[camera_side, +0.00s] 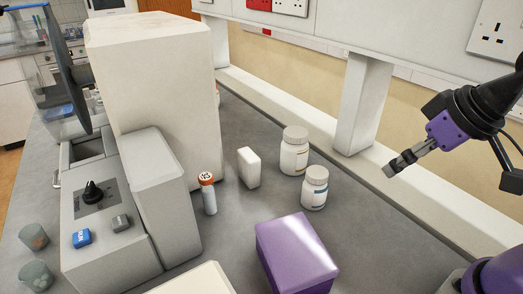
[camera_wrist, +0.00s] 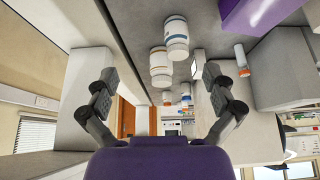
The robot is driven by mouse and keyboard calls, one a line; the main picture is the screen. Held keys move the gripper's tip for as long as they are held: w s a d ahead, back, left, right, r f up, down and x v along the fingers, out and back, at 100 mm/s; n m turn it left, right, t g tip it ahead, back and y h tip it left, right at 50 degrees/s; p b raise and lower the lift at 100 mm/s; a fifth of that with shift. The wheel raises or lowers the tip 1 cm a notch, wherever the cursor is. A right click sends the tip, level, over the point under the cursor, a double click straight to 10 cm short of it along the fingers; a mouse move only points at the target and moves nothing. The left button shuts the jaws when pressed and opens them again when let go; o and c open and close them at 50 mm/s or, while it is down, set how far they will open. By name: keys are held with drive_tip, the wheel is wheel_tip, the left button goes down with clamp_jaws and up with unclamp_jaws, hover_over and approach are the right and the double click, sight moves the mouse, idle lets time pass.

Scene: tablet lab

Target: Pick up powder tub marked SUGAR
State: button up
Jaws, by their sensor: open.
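Two white lidded tubs stand upright on the grey bench in the side view. One tub with a yellowish label band (camera_side: 294,152) is farther back, and one with a bluish label (camera_side: 315,190) is nearer. Both show in the wrist view, a larger tub (camera_wrist: 175,40) and a smaller-looking tub (camera_wrist: 160,70). I cannot read SUGAR on either. My gripper (camera_side: 391,168) is up at the right of the tubs, apart from them. In the wrist view its fingers (camera_wrist: 161,85) are spread wide with nothing held between them.
A white box (camera_side: 249,168) and an orange-capped bottle (camera_side: 209,195) stand left of the tubs. A purple box (camera_side: 296,255) is in front. A grey machine (camera_side: 155,195) fills the left. A white post (camera_side: 363,105) and ledge (camera_side: 420,205) border the bench behind.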

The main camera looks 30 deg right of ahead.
drive_tip(key=n+y, duration=0.3)
drive_tip(key=n, duration=0.4)
approach(298, 132)
drive_tip(key=x, duration=0.7)
drive_tip(key=shift+w+f, duration=0.1)
drive_tip(key=shift+y, duration=0.3)
drive_tip(key=x, duration=0.4)
drive_tip(key=shift+f, duration=0.1)
drive_tip(key=shift+w+a+f, duration=0.2)
drive_tip(key=shift+w+f, duration=0.1)
drive_tip(key=shift+f, duration=0.15)
drive_tip(key=c, duration=1.3)
